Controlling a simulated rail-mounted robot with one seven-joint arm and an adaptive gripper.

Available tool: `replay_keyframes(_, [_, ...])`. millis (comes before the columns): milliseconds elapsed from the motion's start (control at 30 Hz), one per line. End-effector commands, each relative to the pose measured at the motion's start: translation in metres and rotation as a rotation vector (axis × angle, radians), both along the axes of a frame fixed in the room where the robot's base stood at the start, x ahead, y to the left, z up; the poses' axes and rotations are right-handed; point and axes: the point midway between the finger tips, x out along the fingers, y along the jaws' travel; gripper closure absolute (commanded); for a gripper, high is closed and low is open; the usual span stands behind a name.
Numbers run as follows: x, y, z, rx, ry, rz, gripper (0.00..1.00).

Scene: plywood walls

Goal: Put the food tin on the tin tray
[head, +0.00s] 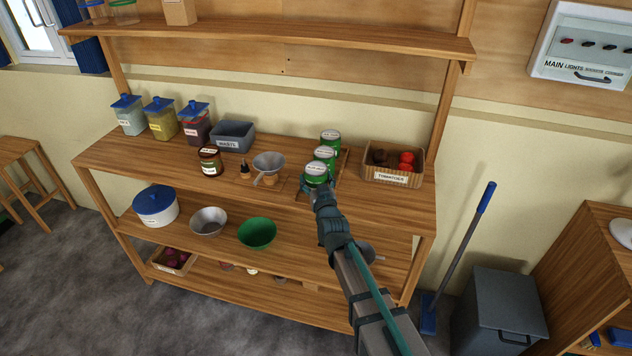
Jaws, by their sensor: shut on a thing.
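A green food tin (316,175) with a pale lid is between the fingers of my gripper (317,186), near the front of the wooden counter. My gripper is shut on this tin, which looks upright. Two similar green tins, a middle one (324,154) and a far one (330,138), stand in a line behind it. The tin tray (344,158) shows as a thin wooden edge beside those tins; the tins hide most of it. I cannot tell whether the held tin touches the tray or is just above it.
A tomato crate (392,177) stands close on the right. The counter (400,204) is clear at the front right. An upper shelf (270,36) runs above.

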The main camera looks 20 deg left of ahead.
Motion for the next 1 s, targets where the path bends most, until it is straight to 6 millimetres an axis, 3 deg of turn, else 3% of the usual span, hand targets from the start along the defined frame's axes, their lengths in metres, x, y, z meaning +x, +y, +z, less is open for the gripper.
replay_keyframes(600, [0.000,0.000,-0.015,0.002,-0.003,-0.001,0.82])
replay_keyframes(633, [0.000,0.000,-0.015,0.001,-0.001,0.000,0.22])
replay_keyframes(767, [0.000,0.000,-0.014,0.001,-0.001,0.000,0.00])
replay_keyframes(1000, [0.000,0.000,-0.014,0.001,-0.001,0.000,0.00])
